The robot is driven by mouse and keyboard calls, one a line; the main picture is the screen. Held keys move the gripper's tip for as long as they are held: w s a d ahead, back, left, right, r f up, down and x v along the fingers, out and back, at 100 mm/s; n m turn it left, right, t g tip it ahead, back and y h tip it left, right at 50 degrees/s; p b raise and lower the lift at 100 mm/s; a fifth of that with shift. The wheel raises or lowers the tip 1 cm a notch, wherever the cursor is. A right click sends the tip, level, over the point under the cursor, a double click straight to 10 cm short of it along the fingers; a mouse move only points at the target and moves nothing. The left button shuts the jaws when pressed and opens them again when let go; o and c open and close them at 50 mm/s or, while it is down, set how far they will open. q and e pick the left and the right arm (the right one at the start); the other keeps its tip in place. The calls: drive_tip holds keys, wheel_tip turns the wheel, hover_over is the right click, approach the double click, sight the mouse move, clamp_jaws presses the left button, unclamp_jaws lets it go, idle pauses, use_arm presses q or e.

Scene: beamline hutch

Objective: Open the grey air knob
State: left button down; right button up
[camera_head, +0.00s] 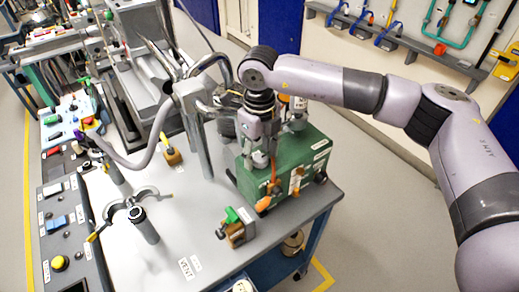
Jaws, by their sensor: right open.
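My right gripper (262,161) hangs down from its wrist in front of the green box (308,150), which stands on the grey bench top (190,232). The gripper is open, and its fingers cover part of the box's front. Orange-handled fittings (296,181) show on the box just below and right of the fingers. I cannot single out the grey air knob; it may be small or behind the gripper. I cannot tell whether the fingers touch anything. My left gripper is not in view.
A panel of switches (56,215) lines the left side. The front middle of the bench is mostly clear.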

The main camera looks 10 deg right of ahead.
drive_tip(key=shift+f, duration=0.15)
drive_tip(key=c, duration=1.1)
